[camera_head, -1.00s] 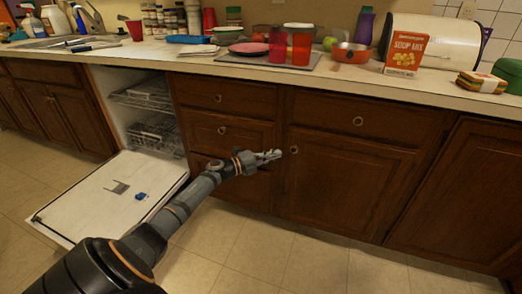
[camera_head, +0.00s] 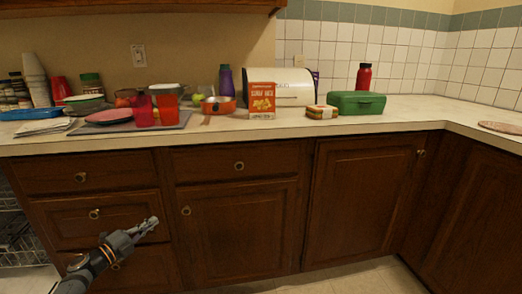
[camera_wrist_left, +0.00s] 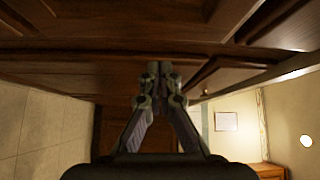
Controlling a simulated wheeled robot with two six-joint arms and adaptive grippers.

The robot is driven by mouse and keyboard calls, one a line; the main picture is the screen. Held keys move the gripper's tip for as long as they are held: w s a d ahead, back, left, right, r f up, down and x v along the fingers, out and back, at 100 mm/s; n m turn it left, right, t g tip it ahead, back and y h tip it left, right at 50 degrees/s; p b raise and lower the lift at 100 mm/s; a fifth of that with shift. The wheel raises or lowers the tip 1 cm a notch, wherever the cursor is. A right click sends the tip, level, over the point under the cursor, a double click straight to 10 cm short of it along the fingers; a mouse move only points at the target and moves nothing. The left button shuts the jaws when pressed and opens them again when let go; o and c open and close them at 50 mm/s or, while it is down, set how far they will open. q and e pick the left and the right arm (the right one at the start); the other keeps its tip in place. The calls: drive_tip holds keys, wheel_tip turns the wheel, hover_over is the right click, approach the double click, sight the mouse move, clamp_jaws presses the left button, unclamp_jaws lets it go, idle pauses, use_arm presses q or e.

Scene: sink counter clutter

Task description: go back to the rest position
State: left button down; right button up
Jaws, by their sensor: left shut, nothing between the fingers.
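My left gripper (camera_head: 150,223) is low in front of the wooden drawers (camera_head: 100,212), below the counter's edge. Its fingers are together with nothing between them. In the left wrist view the closed fingertips (camera_wrist_left: 160,70) point along dark cabinet wood. I cannot tell from the views how far the fingers are from the drawer fronts. My right gripper is in neither current view.
The counter (camera_head: 330,126) holds a red soup mix box (camera_head: 262,100), a green case (camera_head: 356,104), red cups (camera_head: 167,110), an orange pan (camera_head: 218,105) and a white bread box (camera_head: 293,87). The open dishwasher (camera_head: 20,235) is at the far left. The floor before the cabinets is clear.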

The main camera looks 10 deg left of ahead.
use_arm(q)
drive_tip(key=s+d+f+n+y, duration=0.4)
drive_tip(key=d+f+n+y, duration=0.1)
drive_tip(key=d+f+n, duration=0.3)
drive_tip(key=s+d+f+n+g+y, duration=0.2)
drive_tip(key=s+d+f+n+g, duration=0.35)
drive_tip(key=s, duration=0.45)
drive_tip(key=s+d+f+n+g+y, duration=0.1)
drive_tip(key=s+d+f+n+g, duration=0.2)
drive_tip(key=s+d+f+n, duration=0.5)
drive_tip(key=s+d+g+h+p, duration=0.2)
drive_tip(key=s+d+g, duration=0.2)
drive_tip(key=s, duration=1.1)
drive_tip(key=s+a+g+y+p, duration=0.1)
drive_tip(key=s+a+p, duration=0.3)
drive_tip(key=s+p, duration=0.5)
drive_tip(key=s+a+g+y+p, duration=0.1)
drive_tip(key=s+a+p, duration=0.3)
drive_tip(key=p, duration=1.8)
drive_tip(key=s+g, duration=0.1)
drive_tip(key=s, duration=0.4)
drive_tip(key=shift+f, duration=0.2)
use_arm(e)
drive_tip(key=s+d+g+h, duration=0.1)
drive_tip(key=s+d, duration=0.3)
drive_tip(key=s, duration=0.5)
drive_tip(key=s+d+g+h, duration=0.1)
drive_tip(key=s+d, duration=0.3)
drive_tip(key=s, duration=0.6)
drive_tip(key=shift+g, duration=0.8)
